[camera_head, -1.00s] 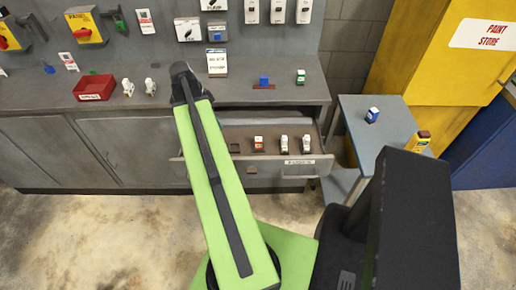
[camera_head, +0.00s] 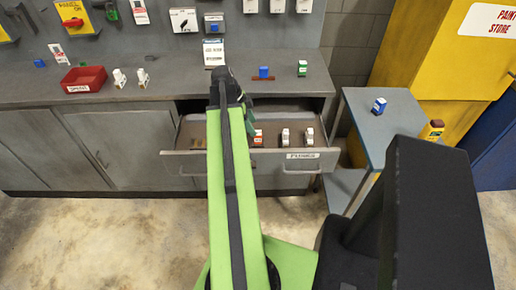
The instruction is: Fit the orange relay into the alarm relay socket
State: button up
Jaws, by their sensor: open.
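A small orange and white block (camera_head: 258,138), which looks like the orange relay, stands in the open drawer (camera_head: 180,150). My arm reaches over the drawer from the front, and its wrist is bent down at the far end. My gripper (camera_head: 250,122) shows only in part beside the arm, just behind and above the orange block. Its jaws are open, and I see nothing held in them. The arm hides part of the drawer. I cannot make out which fitting is the alarm relay socket; the labels on the wall panel are too small to read.
Two white parts (camera_head: 285,137) stand right of the orange block. On the bench are a red tray (camera_head: 83,78), a blue block on a brown base (camera_head: 263,73) and a green and white block (camera_head: 302,68). A grey side table (camera_head: 385,130) stands right of the drawer.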

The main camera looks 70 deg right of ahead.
aim_at(258, 133)
jog(key=shift+x, duration=0.8)
jog(key=b+x, duration=0.5)
jog(key=shift+d, duration=0.15)
jog(key=shift+r, duration=0.15)
grip_shut()
